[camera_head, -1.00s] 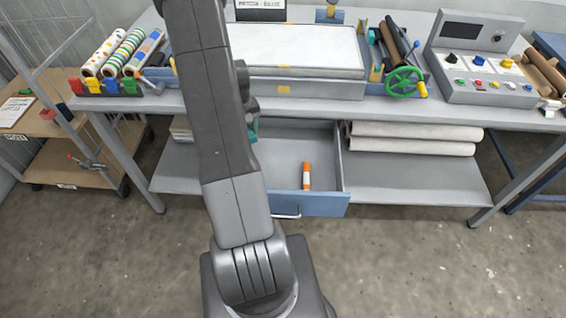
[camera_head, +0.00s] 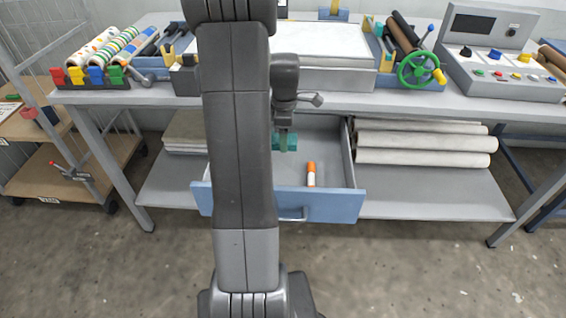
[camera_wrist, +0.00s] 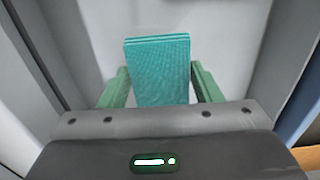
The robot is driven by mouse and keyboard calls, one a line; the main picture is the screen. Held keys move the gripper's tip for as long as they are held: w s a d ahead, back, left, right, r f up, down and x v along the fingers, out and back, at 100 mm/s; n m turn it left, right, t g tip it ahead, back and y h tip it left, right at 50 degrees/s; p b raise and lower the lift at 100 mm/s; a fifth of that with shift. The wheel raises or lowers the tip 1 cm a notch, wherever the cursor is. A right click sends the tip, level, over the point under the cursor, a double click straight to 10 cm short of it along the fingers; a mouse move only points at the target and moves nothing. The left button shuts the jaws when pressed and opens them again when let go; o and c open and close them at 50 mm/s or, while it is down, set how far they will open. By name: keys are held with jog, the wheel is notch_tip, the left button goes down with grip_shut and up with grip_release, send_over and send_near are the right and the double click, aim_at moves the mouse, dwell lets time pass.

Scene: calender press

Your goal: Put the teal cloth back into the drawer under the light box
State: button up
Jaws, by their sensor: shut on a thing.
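The teal cloth (camera_wrist: 158,70) is a folded, ribbed pad in the wrist view, held between the two green fingers of my gripper (camera_wrist: 162,92), which is shut on it. In the head view the cloth (camera_head: 291,142) shows beside my arm, over the back part of the open drawer (camera_head: 335,207). The drawer has a blue front and a grey inside, and is pulled out under the light box (camera_head: 320,78). I cannot tell whether the cloth touches the drawer floor. My arm hides the drawer's left part.
An orange marker (camera_head: 311,175) stands or lies in the drawer, near its front. Pale rolls (camera_head: 420,143) lie on the shelf to the right, and a flat stack (camera_head: 187,132) to the left. The tabletop edge (camera_head: 400,103) overhangs behind the drawer.

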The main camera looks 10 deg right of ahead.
aim_at(284, 163)
notch_tip(284, 163, down, 8)
jog(key=shift+r, duration=0.15)
dwell(0.3)
jog(key=shift+b, duration=0.35)
jog(key=o, duration=0.9)
jog(key=shift+o, duration=0.2)
notch_tip(284, 163, up, 12)
jog(key=shift+p, duration=0.7)
